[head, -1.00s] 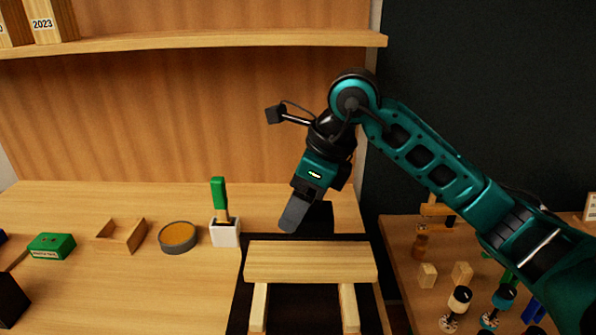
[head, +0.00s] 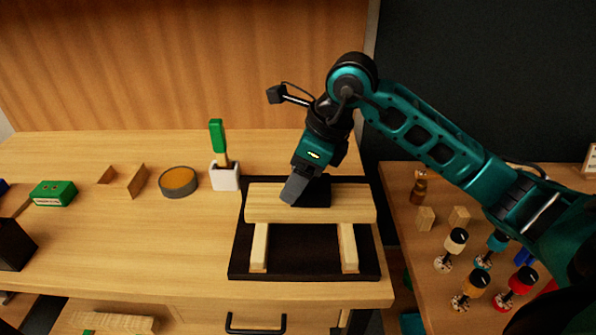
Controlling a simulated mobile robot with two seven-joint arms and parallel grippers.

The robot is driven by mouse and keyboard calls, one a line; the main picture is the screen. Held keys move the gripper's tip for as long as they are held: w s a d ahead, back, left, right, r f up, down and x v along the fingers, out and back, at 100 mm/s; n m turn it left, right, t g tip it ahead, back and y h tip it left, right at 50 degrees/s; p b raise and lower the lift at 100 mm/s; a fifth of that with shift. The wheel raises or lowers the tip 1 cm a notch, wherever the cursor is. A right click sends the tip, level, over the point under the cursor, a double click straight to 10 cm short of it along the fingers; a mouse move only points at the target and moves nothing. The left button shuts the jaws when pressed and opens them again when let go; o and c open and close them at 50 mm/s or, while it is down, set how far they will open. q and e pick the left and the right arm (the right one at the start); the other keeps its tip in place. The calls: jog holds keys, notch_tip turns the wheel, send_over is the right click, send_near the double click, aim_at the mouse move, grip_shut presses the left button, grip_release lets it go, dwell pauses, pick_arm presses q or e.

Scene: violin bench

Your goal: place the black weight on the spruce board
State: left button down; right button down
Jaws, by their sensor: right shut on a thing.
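The spruce board (head: 350,207) is a pale plank lying across two light wooden strips on a black mat. The black weight (head: 319,195) is a dark block in front of the board's rear middle part in the picture. My right gripper (head: 297,188) reaches down from the upper right and is shut on the weight. I cannot tell whether the weight's underside touches the board or is slightly above it. The gripper finger hides the weight's left side. My left gripper is not in view.
To the left stand a white holder (head: 225,179) with a green-handled tool, a round tin (head: 178,181), a small wooden tray (head: 132,181), a green box (head: 54,193) and a dark block (head: 14,246). A side table (head: 404,215) at right holds several pegs and bottles.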

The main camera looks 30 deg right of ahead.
aim_at(324, 188)
jog(key=shift+c, duration=0.6)
grip_release()
jog(key=shift+r, duration=0.15)
jog(key=p+v, duration=0.1)
jog(key=v, duration=1.1)
jog(key=shift+a, duration=0.1)
